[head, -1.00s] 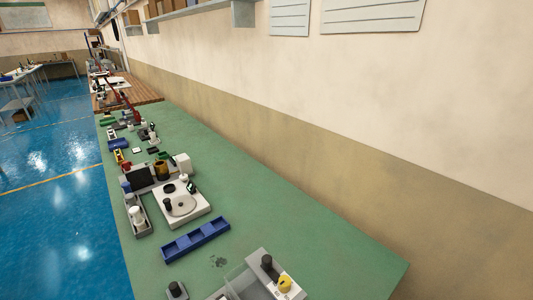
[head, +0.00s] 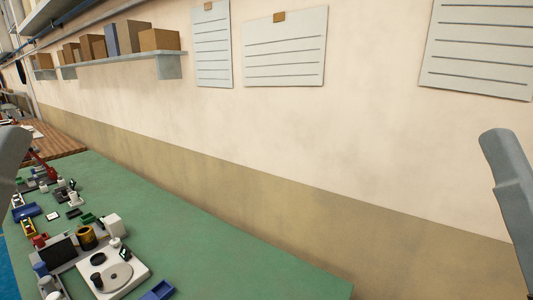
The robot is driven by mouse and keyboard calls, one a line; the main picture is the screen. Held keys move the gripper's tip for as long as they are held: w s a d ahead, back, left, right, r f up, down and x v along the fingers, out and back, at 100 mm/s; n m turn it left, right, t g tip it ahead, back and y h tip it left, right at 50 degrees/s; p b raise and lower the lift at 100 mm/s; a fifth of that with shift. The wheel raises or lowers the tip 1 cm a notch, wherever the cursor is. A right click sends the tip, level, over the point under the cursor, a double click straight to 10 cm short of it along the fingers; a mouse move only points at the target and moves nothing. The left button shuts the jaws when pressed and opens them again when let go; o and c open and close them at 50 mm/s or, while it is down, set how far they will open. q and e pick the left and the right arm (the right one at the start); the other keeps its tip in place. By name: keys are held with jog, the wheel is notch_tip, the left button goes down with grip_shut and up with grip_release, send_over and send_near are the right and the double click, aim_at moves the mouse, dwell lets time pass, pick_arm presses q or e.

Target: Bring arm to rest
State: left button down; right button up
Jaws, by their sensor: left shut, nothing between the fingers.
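My left gripper (head: 9,165) is at the far left edge of the head view, a grey shape largely cut off by the frame. It is shut and empty, and its fingertips are hard to make out. It appears apart from the bench items. A grey link of my right arm stands upright at the right edge, and no fingers of the right gripper show. The green bench (head: 220,262) runs along the wall below. A white device with a round plate (head: 117,277) stands on it at the lower left.
A gold-brown cup (head: 86,238), a white block (head: 112,224) and several small parts crowd the bench at the left. A blue tray (head: 157,291) is cut off at the bottom. A shelf with boxes (head: 159,40) hangs on the wall. The bench's right part is clear.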

pick_arm(q)
notch_tip(320, 180, up, 35)
jog(key=p, duration=3.2)
pick_arm(e)
notch_tip(320, 180, up, 36)
pick_arm(q)
notch_tip(320, 180, down, 40)
jog(key=b, duration=3.9)
jog(key=shift+w+r+b, duration=0.15)
jog(key=shift+r+b, duration=0.05)
jog(key=shift+b, duration=0.1)
pick_arm(e)
notch_tip(320, 180, down, 40)
jog(key=shift+f, duration=0.2)
